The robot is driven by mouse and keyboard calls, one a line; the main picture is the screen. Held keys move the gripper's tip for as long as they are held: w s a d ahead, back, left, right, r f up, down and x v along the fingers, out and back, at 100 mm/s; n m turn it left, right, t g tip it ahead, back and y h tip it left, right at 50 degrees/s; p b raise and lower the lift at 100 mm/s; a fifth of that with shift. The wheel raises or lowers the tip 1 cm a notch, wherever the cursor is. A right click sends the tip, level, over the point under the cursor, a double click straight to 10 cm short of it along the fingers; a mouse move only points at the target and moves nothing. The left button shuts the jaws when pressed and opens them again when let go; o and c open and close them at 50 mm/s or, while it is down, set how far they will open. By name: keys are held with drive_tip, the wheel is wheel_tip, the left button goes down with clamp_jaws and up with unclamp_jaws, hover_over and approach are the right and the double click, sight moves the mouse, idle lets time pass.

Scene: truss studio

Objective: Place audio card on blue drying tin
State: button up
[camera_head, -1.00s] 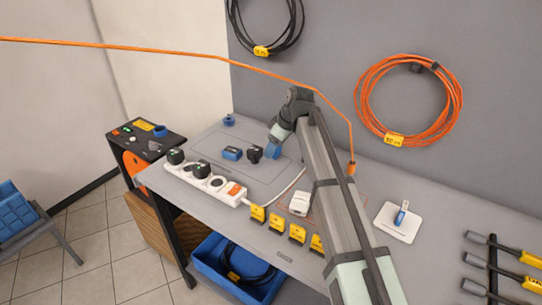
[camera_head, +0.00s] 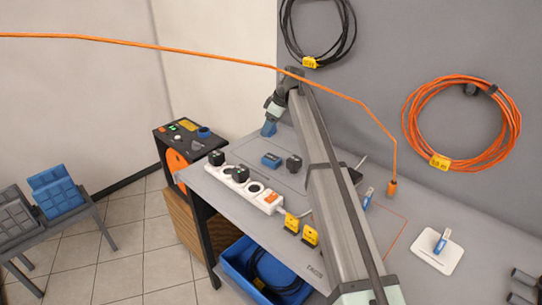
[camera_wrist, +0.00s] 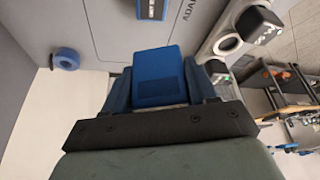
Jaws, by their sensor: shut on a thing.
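My gripper (camera_head: 268,129) is shut on a blue block, which I take for the audio card (camera_wrist: 159,78); the block sits between the two blue fingers in the wrist view. A round blue piece (camera_wrist: 66,58) with a dark centre lies left of the gripper in the wrist view; my gripper seems to cover it in the head view. Another rounded blue piece (camera_head: 204,132) stands on the dark cabinet, left of my gripper. I cannot tell which one is the drying tin. My gripper is over the far left part of the bench.
A blue adapter (camera_head: 271,160) and a white power strip (camera_head: 243,188) with black plugs lie on the bench (camera_head: 305,262). The dark cabinet (camera_head: 172,133) stands at its left end. An orange cable (camera_head: 200,51) hangs across the view. A white tray (camera_head: 425,258) is at right.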

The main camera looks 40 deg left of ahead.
sight(266, 156)
wheel_tip(266, 156, down, 10)
drive_tip(key=shift+r, duration=0.1)
idle(0.4)
drive_tip(key=o, duration=1)
drive_tip(key=v, duration=1.2)
drive_tip(key=shift+d, duration=0.1)
